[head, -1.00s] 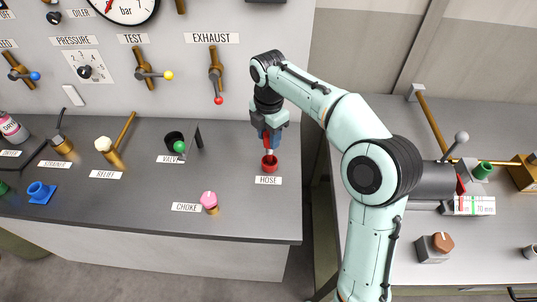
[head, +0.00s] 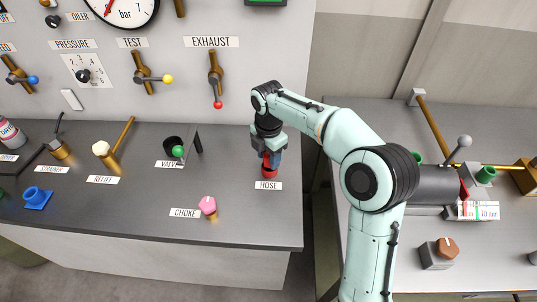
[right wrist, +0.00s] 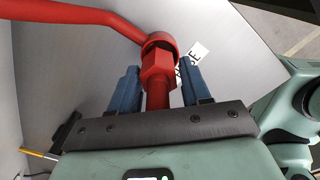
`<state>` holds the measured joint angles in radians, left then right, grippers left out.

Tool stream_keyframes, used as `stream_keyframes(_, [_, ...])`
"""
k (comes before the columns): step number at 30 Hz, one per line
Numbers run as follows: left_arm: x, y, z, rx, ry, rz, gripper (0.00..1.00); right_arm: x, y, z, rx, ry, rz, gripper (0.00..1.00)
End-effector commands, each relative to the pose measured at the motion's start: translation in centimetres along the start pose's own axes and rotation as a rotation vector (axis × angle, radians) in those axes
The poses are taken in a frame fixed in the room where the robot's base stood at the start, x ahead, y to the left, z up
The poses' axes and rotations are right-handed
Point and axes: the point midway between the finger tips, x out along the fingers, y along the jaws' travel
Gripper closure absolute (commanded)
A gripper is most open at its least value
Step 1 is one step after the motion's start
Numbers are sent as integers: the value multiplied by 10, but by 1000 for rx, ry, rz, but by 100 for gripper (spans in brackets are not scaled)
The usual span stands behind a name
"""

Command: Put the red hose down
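The red hose (right wrist: 157,70) has a hex-shaped end that stands between the two blue fingers of my right gripper (right wrist: 160,80) in the right wrist view. In the head view my right gripper (head: 269,153) points down at the red cup-like holder (head: 269,171) behind the HOSE label (head: 268,186). The hose end is down at the holder, and the fingers hide much of it. The fingers look closed around the hex part; any small gap is hard to judge. A thick red tube (right wrist: 70,15) runs off to the upper left in the wrist view. My left gripper is out of view.
A pink knob (head: 208,205) stands left of the holder near the bench front. A green-balled valve lever (head: 178,152) stands farther left. The red-tipped exhaust lever (head: 217,104) hangs on the wall panel. The bench's right edge is close beside the holder.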

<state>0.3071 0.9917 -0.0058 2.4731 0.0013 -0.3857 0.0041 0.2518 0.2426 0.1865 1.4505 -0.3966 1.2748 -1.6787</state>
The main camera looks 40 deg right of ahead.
Motion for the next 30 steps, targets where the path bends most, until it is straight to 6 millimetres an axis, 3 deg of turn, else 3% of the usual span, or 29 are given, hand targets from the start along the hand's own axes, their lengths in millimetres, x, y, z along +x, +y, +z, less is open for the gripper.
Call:
stream_keyframes(10, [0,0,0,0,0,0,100,-1,0,0,0,0,0,35])
stream_keyframes(14, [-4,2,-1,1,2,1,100,-12,1,0,0,-1,2,35])
stream_keyframes(24, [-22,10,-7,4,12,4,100,-84,2,0,0,-1,5,35])
stream_keyframes(30, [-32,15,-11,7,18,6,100,-114,1,0,0,-1,2,35])
